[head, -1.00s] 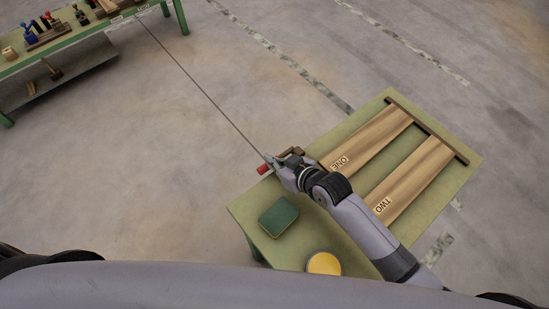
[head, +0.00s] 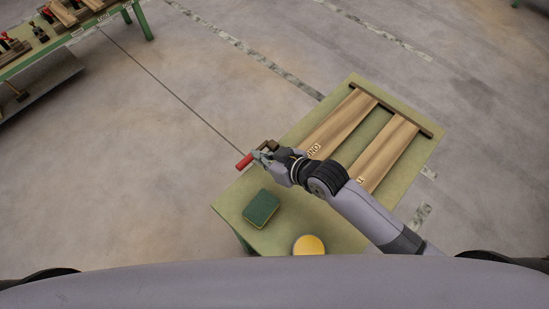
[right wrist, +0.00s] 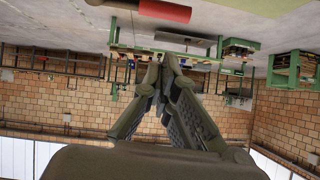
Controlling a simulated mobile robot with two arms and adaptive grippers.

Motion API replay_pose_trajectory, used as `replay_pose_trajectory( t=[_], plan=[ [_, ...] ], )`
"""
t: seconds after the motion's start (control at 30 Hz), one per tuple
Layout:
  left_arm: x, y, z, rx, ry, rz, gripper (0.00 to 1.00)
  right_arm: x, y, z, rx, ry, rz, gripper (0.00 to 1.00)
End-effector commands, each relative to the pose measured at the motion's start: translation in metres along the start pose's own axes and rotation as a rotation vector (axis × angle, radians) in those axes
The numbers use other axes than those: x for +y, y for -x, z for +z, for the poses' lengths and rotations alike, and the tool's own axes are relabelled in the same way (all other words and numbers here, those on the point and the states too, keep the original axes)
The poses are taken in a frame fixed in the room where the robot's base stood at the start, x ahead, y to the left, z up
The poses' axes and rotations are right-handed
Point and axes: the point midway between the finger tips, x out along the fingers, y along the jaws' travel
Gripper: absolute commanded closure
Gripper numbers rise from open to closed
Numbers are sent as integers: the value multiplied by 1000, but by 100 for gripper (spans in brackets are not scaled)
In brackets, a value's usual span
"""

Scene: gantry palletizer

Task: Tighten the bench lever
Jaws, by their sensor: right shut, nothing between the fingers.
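The red lever handle (head: 244,161) sticks out at the left edge of the green bench (head: 232,207) in the head view. In the right wrist view the red handle (right wrist: 165,11) lies across the top, beyond and above the fingertips. My right gripper (head: 260,156) is just right of the handle in the head view, close to it; contact cannot be told there. In the right wrist view its fingers (right wrist: 160,60) meet at the tips with nothing between them. The lever's base is mostly hidden behind the gripper. My left gripper is out of view.
Two wooden boards (head: 388,153) lie on the bench against a dark strip. A green block (head: 261,208) and a yellow round thing (head: 309,245) are on the near part. Another green table (head: 88,23) with tools stands at upper left. Open floor lies between.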

Motion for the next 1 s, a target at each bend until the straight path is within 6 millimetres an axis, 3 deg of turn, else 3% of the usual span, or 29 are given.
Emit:
replay_pose_trajectory(
  t=[0.1, 0.33, 1.0],
  plan=[
    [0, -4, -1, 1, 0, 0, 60, 0, 24, 1, 1, 2, 1, 100],
    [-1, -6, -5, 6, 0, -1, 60, -1, 51, 1, 1, 0, 1, 100],
    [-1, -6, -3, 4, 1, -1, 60, -1, 54, 0, 2, 0, 1, 100]
  ],
)
